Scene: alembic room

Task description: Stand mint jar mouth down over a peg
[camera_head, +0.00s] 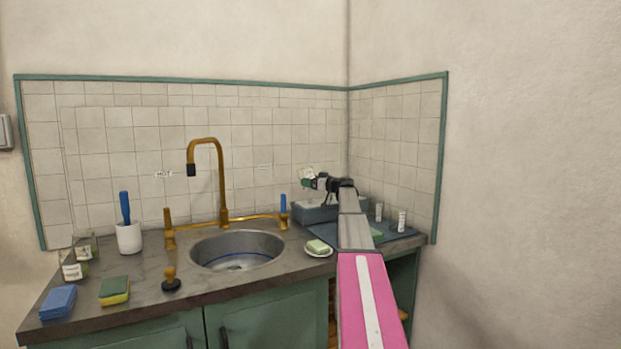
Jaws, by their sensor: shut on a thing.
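My gripper (319,184) is at the back right of the counter, above a grey-blue box-like stand (312,213). It is shut on a small pale jar with some green on it (306,174). The jar is tilted or on its side; its label and the way its mouth points are too small to tell. No peg can be made out clearly; my arm hides part of the stand and of the dark mat (398,233).
Two small white-labelled containers (402,221) (378,211) stand at the right by the mat. A soap dish (318,249) is beside the sink (237,250). A brass tap (221,180) rises behind it. Labelled jars (72,267), sponges (114,290) and a brush cup (129,237) are left.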

